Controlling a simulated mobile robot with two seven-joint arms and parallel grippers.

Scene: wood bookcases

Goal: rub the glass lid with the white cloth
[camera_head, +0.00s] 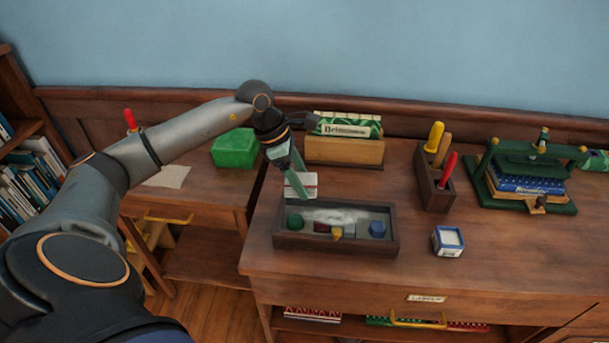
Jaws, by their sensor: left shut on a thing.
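A dark wooden display case (277,240) stands on the desk near its left front. Its glass lid (336,217) shows a whitish, cloudy smear across the middle, and green, red and blue items show through it. My left gripper (299,180) is above the back left corner of the case. It is shut on the white cloth (307,187), a small white piece with a red stripe. The fingers hide part of the cloth, and I cannot tell whether it touches the case. My right gripper is out of view.
Behind the case is a wooden box (345,152) of cards. To the right stand a tool holder (434,188), a small blue box (447,241) and a green press (527,180). A green box (235,148) sits on the lower side table. The desk's front right is clear.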

